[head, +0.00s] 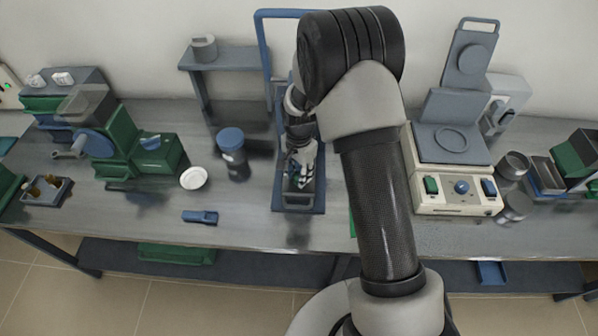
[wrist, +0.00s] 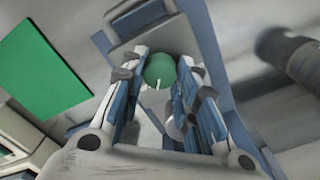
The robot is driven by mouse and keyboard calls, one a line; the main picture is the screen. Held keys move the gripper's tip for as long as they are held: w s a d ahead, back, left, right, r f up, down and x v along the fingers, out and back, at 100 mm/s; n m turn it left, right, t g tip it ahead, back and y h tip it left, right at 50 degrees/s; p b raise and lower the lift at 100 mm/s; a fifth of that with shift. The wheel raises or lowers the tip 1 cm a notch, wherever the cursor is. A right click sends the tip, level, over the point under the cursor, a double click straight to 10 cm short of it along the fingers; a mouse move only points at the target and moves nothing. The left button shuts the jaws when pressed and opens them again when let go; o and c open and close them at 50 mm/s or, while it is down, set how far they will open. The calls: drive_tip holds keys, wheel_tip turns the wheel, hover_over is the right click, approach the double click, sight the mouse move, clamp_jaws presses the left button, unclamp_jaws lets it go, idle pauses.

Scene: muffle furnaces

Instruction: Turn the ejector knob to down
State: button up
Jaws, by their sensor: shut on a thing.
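The ejector knob is a green round knob (wrist: 160,68) with a white pointer line, seen in the wrist view between my fingers. The pointer runs toward the lower part of that picture. My gripper (wrist: 158,75) is shut on the knob, one finger on each side. In the head view my gripper (head: 300,168) reaches down in front of the blue-framed press (head: 262,50). The knob is mostly hidden there by my gripper and arm. The grey-blue base of the press (head: 298,207) shows below my gripper.
A blue-lidded jar (head: 231,150), a white dish (head: 193,178) and a small blue item (head: 200,217) lie left of the press. A green machine (head: 120,140) stands farther left. A cream device (head: 455,190) stands to the right.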

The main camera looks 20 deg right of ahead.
drive_tip(key=n, duration=0.4)
drive_tip(key=shift+n, duration=0.3)
drive_tip(key=n, duration=0.5)
drive_tip(key=shift+n+p, duration=0.3)
drive_tip(key=shift+p, duration=0.05)
drive_tip(key=n, duration=0.4)
drive_tip(key=shift+n, duration=2.5)
drive_tip(key=o, duration=1.1)
drive_tip(key=shift+c, duration=0.2)
